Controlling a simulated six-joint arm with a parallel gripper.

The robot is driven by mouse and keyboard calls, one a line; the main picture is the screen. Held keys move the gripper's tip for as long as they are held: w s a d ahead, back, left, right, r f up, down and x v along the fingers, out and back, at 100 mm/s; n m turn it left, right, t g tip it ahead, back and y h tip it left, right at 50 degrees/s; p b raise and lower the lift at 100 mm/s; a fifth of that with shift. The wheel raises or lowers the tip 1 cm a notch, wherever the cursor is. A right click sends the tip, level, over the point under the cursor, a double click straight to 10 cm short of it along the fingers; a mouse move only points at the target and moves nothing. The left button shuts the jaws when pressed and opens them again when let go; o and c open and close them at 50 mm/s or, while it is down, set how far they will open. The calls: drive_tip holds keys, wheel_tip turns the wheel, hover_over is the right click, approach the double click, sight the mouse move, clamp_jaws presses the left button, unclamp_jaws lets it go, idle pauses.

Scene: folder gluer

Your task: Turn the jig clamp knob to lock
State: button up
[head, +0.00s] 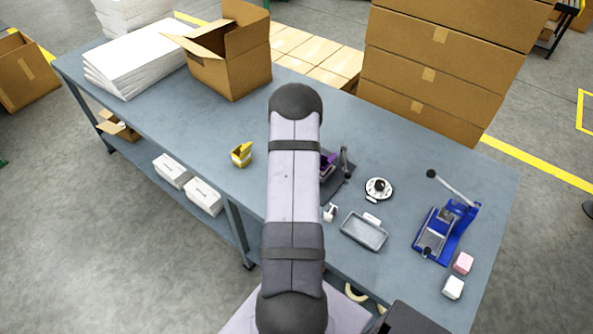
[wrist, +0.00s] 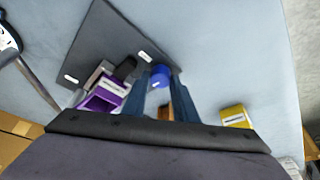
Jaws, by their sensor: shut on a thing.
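The jig is a dark plate (wrist: 98,42) with a purple block (wrist: 103,98) and a small black part beside it. A round blue knob (wrist: 161,77) stands near the plate's edge in the wrist view. My gripper (wrist: 160,84) has its two dark fingers on either side of this knob and is shut on it. In the head view my arm hides the gripper and the knob. Part of the jig's dark plate (head: 335,190) and the purple block (head: 327,166) show just right of the arm. Which way the knob is turned cannot be told.
A yellow holder (head: 241,154) stands left of my arm. A white round dial (head: 379,190), a grey tray (head: 364,231) and a blue lever press (head: 447,231) stand to the right. An open carton (head: 228,62) and paper stacks stand at the far left. The table between is clear.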

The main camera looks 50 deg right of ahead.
drive_tip(key=o, duration=1)
drive_tip(key=b, duration=0.4)
drive_tip(key=shift+d+f, duration=0.15)
drive_tip(key=shift+f, duration=0.15)
drive_tip(key=n+b, duration=0.1)
drive_tip(key=b, duration=0.3)
drive_tip(key=shift+t, duration=0.3)
